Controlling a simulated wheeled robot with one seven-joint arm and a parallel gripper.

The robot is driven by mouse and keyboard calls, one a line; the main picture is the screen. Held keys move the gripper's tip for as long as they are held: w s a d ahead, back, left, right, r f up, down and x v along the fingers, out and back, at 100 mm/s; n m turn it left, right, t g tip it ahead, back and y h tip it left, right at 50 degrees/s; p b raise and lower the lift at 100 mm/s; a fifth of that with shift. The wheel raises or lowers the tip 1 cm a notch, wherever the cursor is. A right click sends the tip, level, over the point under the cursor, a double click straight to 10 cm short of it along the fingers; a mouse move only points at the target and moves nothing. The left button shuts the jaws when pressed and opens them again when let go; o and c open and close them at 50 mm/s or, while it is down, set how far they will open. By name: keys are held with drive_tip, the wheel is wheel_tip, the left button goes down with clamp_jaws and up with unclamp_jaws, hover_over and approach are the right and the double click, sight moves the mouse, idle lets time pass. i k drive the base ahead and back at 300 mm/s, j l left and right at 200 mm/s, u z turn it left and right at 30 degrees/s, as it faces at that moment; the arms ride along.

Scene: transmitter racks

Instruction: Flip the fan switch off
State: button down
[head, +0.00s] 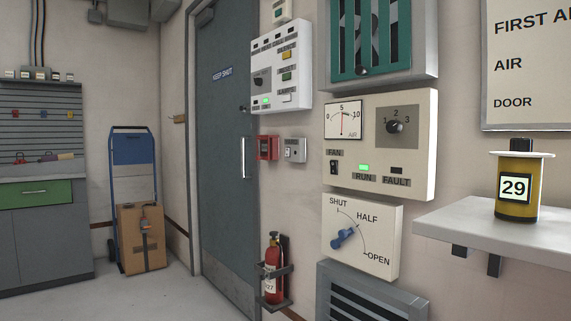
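The fan switch (334,168) is a small black switch under the label FAN, at the lower left of a cream control panel (417,150) on the right wall. It is too small to tell which way it is set. To its right, the RUN lamp (364,168) glows green and the FAULT lamp (397,171) is dark. The panel also has an AIR gauge with its needle near 5, and a black knob (395,127) marked 1, 2, 3. My gripper is not in view.
A teal-slatted vent (371,35) is above the panel. A SHUT-HALF-OPEN dial with a blue handle (343,238) is below it. A shelf (500,225) with a yellow canister (517,190) juts out at right. A fire extinguisher (273,270) hangs low at left.

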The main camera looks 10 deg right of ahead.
sight(333, 164)
drive_tip(key=i+j, duration=0.2)
drive_tip(key=i, duration=0.15)
drive_tip(key=i+j+u, duration=0.1)
drive_tip(key=i, duration=0.25)
drive_tip(key=i+j, duration=0.2)
drive_tip(key=i, duration=0.2)
